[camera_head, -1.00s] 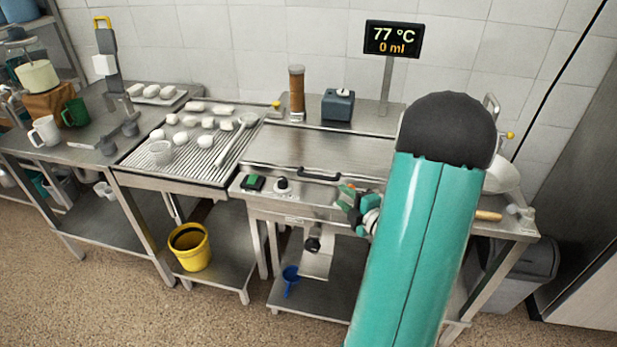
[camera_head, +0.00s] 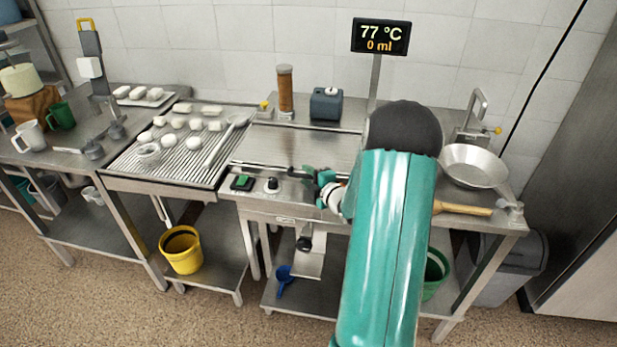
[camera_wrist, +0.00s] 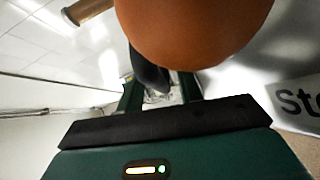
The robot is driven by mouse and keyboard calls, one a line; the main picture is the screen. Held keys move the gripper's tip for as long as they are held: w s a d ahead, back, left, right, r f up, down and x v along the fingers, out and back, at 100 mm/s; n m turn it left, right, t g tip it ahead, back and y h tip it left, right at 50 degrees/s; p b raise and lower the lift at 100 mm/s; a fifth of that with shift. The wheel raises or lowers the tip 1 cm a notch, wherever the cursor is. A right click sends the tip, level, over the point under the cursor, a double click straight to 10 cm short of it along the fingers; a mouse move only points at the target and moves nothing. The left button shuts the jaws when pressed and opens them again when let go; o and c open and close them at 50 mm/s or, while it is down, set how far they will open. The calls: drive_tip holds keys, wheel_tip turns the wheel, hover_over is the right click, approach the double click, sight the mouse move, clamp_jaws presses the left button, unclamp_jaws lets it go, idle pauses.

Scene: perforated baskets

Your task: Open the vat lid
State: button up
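The vat lid (camera_head: 300,147) is a flat steel plate lying closed in the counter in the head view. Its black handle (camera_head: 296,172) runs along the front edge, and its right end is hidden by my gripper. My gripper (camera_head: 308,176) is green and sits at the right part of the handle. In the wrist view my two green fingers (camera_wrist: 160,97) stand apart. A dark bar, likely the handle (camera_wrist: 150,72), shows between and beyond them, nearer the left finger. I cannot tell whether it touches either finger.
A black-and-green switch (camera_head: 242,183) and a knob (camera_head: 271,185) sit on the front panel left of my gripper. A brown cylinder (camera_head: 285,90) and a grey-blue box (camera_head: 326,104) stand behind the lid. A pan (camera_head: 474,166) lies to the right. A large orange-brown shape blocks the upper wrist view.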

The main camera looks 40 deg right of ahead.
clamp_jaws()
